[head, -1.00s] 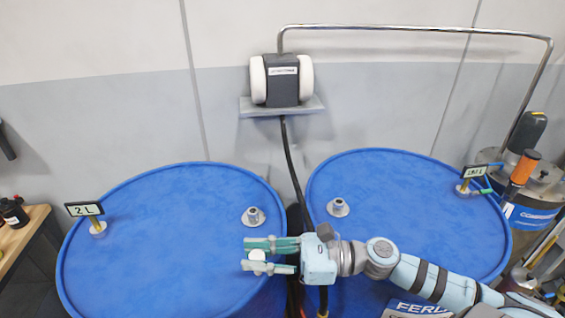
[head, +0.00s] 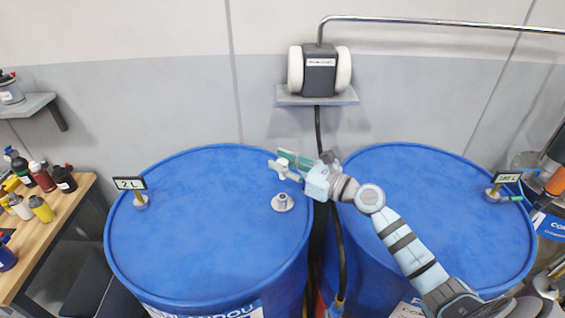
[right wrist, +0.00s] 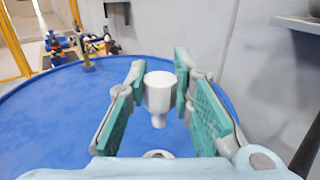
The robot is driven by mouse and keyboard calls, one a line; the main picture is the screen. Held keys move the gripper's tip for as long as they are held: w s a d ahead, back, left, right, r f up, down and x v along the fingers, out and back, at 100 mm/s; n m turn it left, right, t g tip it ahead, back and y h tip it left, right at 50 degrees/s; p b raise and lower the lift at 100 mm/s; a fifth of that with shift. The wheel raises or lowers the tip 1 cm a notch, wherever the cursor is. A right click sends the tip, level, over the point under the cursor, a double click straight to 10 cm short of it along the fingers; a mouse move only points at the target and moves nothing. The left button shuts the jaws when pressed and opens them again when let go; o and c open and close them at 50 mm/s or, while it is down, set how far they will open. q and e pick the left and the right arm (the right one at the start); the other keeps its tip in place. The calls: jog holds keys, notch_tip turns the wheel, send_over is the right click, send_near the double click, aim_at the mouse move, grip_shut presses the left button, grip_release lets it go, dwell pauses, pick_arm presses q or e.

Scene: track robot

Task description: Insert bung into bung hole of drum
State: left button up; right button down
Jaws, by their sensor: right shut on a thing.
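My right gripper (head: 286,165) is shut on the white bung (right wrist: 160,92). The bung is a wide cylinder with a narrower stem pointing down, roughly upright between the green-padded fingers in the right wrist view. The bung hole (head: 282,203) is a raised light metal fitting near the right edge of the left blue drum (head: 200,245). In the head view the gripper shows just above the fitting. The right wrist view shows part of the fitting (right wrist: 157,154) below the bung, with a gap between them. My left gripper is not in view.
A second blue drum (head: 455,235) stands at the right, partly under my right arm. Upright "2 L" sign (head: 130,183) stands on the left drum. A black hose (head: 338,245) hangs between the drums from a wall-shelf unit (head: 319,70). A bench (head: 62,213) with bottles stands left.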

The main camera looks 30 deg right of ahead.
aim_at(283, 178)
jog(key=shift+f+b, duration=2.4)
jog(key=shift+f, duration=0.45)
jog(key=shift+f+b, duration=1.6)
jog(key=shift+f, duration=0.05)
jog(key=shift+s+a+f, duration=0.15)
jog(key=shift+f, duration=0.15)
jog(key=shift+d+r+p, duration=0.2)
jog(key=shift+r+p, duration=0.55)
jog(key=shift+r, duration=0.2)
jog(key=shift+a+r+p, duration=0.1)
jog(key=shift+r+p, duration=0.35)
jog(key=shift+r, duration=0.2)
jog(key=shift+f, duration=0.1)
